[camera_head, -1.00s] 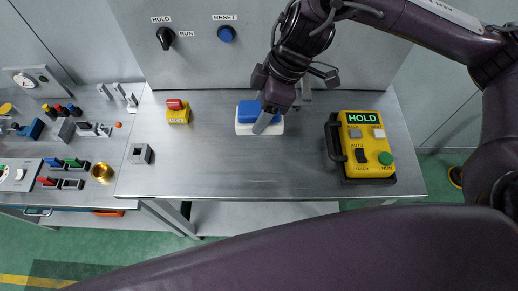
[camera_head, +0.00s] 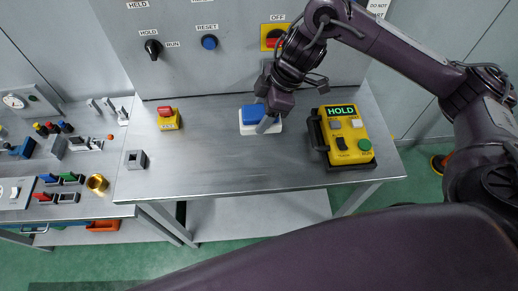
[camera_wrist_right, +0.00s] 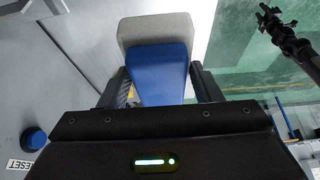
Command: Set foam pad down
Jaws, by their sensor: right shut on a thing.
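The foam pad (camera_head: 252,115) has a blue upper part and a whitish lower part; it is at the middle of the grey metal worktop. My right gripper (camera_head: 267,117) comes down from above and is shut on it. In the right wrist view the blue part of the pad (camera_wrist_right: 158,72) sits between the two dark fingers, with the pale part beyond. Whether its underside touches the worktop is hard to tell. A dark gripper-like end, apparently my left gripper (camera_wrist_right: 268,16), shows in the right wrist view, its jaw state unclear.
A yellow pendant (camera_head: 345,137) reading HOLD stands close on the right. The upright panel (camera_head: 180,75) rises behind. The worktop's front middle (camera_head: 230,170) is clear.

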